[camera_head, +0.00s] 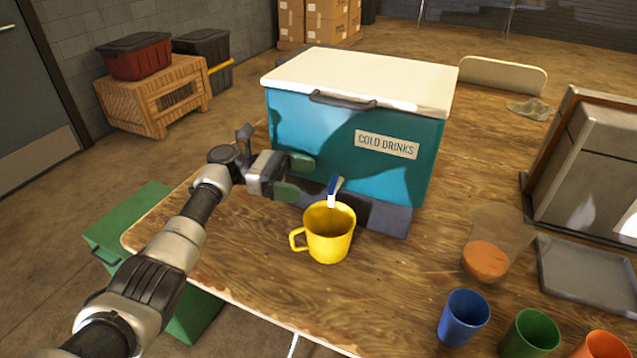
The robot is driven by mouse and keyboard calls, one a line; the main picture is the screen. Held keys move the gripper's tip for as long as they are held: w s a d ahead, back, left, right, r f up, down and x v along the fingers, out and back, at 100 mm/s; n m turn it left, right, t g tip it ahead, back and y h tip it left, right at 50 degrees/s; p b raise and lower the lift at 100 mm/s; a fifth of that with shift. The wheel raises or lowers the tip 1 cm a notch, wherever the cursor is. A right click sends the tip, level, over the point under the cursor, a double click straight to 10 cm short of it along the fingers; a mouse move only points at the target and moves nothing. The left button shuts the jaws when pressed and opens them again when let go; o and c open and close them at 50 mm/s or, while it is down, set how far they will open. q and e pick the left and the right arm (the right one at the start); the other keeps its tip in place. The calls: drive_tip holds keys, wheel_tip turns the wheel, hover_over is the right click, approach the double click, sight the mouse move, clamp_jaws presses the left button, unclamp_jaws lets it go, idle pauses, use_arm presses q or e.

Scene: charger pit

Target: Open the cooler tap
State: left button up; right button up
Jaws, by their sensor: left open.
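A teal cooler (300,129) with a white lid and a "COLD DRINKS" label stands on the wooden table. Its tap (333,190), with a blue lever and a white spout, sticks up low on the front face. A yellow mug (329,238) stands upright just below the tap, its handle to the left. My left gripper (294,177) is open and empty at the cooler's lower left front, left of the tap and apart from it. Its green-padded fingers point right, towards the tap. My right gripper is not in view.
Blue (463,318), green (531,335) and orange cups (602,345) stand at the table's front right. A clear pitcher (497,243) with orange liquid, a grey tray (588,278) and a metal machine (588,170) are at the right. A green box (120,225) is beside the table.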

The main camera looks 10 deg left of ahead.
use_arm(q)
drive_tip(key=a, duration=0.5)
drive_tip(key=shift+w+b, duration=0.35)
drive_tip(key=shift+w, duration=0.05)
idle(0.4)
